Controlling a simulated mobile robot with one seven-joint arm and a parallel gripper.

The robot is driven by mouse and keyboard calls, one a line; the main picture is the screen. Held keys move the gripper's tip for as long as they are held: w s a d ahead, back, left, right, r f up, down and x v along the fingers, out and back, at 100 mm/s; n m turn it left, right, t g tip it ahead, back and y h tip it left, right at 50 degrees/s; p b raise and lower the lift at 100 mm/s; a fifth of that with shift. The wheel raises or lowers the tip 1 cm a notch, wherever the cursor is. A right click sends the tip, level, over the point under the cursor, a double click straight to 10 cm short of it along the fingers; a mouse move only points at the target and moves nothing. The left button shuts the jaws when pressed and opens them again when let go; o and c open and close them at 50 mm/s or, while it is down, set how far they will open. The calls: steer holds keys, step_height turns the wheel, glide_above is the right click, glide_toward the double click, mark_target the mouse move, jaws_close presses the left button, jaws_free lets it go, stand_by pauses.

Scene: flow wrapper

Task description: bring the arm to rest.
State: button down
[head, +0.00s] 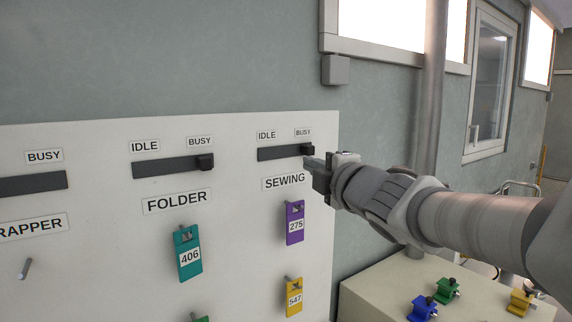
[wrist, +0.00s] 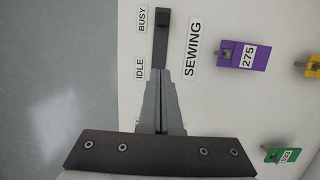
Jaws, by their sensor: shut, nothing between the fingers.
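My gripper (head: 311,164) is shut and empty, its fingers pointing at the white board from the right. In the wrist view its fingertips (wrist: 160,86) lie over the lower part of the SEWING slider slot (wrist: 161,58). The SEWING slider (head: 282,154) has its dark knob (head: 307,150) at the BUSY end. The fingertips are close to that knob in the head view; I cannot tell whether they touch the board. My arm reaches in from the right edge of the head view.
The FOLDER slider (head: 166,167) has its knob at BUSY. A purple tag 275 (head: 295,224), a yellow tag 547 (head: 293,298) and a teal tag 406 (head: 187,255) hang on the board. Blue (head: 422,309), green (head: 446,291) and yellow (head: 521,302) pieces stand on a table below my arm.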

steer(key=s+d+f+m+g+h, duration=0.4)
steer(key=s+d+f+m+h, duration=0.45)
steer(key=m, duration=0.45)
steer(key=s+f+m+g+y, duration=0.2)
steer(key=s+f+m+g, duration=0.5)
steer(key=s+f, duration=0.8)
steer(key=s+m, duration=0.2)
steer(key=s, duration=0.1)
steer(key=shift+a, duration=0.1)
